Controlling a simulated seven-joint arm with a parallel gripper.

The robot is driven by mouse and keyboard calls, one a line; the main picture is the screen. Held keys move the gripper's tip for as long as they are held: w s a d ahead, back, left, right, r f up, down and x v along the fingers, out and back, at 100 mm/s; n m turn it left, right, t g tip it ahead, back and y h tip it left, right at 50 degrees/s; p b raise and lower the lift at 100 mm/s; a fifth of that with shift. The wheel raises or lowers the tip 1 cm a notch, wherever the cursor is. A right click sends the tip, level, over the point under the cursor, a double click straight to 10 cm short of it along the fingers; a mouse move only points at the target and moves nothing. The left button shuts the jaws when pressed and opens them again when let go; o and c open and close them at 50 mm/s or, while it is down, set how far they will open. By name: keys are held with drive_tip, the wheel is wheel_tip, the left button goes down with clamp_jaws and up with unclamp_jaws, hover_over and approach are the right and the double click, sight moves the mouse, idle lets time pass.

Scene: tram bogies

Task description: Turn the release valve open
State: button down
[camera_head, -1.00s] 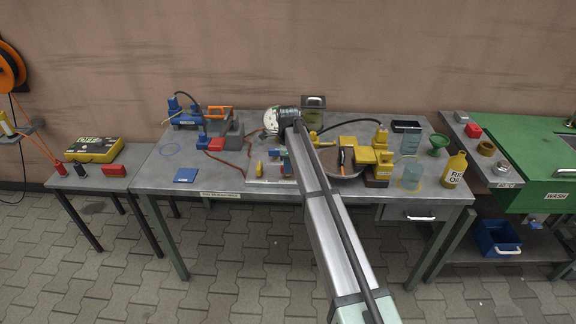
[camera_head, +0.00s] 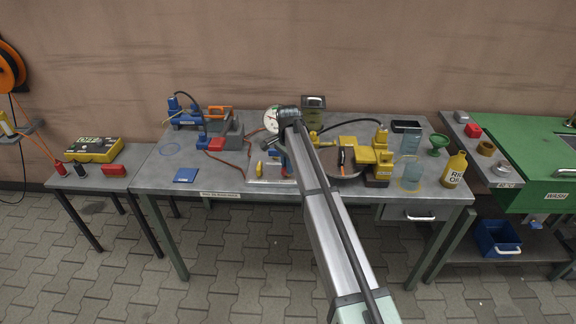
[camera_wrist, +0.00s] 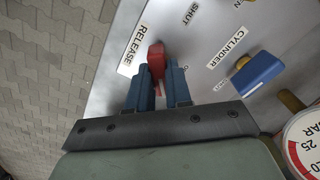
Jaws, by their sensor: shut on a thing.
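The release valve's red handle (camera_wrist: 156,60) stands beside the RELEASE label (camera_wrist: 138,45) on a pale plate in the wrist view. My gripper (camera_wrist: 160,78) has its two blue fingers on either side of the handle and is shut on it. The handle's lower part and the valve body under it are hidden by the fingers. In the head view my arm covers most of this spot, at the plate (camera_head: 262,181) in the middle of the table. The SHUT label (camera_wrist: 192,12) shows farther along the plate; another label by the right finger is mostly hidden.
A blue valve handle (camera_wrist: 257,74) by the CYLINDER label (camera_wrist: 227,48) is right of my gripper. A round gauge (camera_wrist: 307,143) stands close at the lower right and shows behind my arm in the head view (camera_head: 271,119). Yellow pump parts (camera_head: 372,156) are right of my arm.

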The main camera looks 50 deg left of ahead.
drive_tip(key=n, duration=0.4)
drive_tip(key=shift+n, duration=2.9)
drive_tip(key=c, duration=1)
unclamp_jaws()
drive_tip(key=shift+c, duration=0.2)
drive_tip(key=shift+r, duration=0.1)
wheel_tip(320, 180, up, 14)
drive_tip(key=shift+f, duration=0.2)
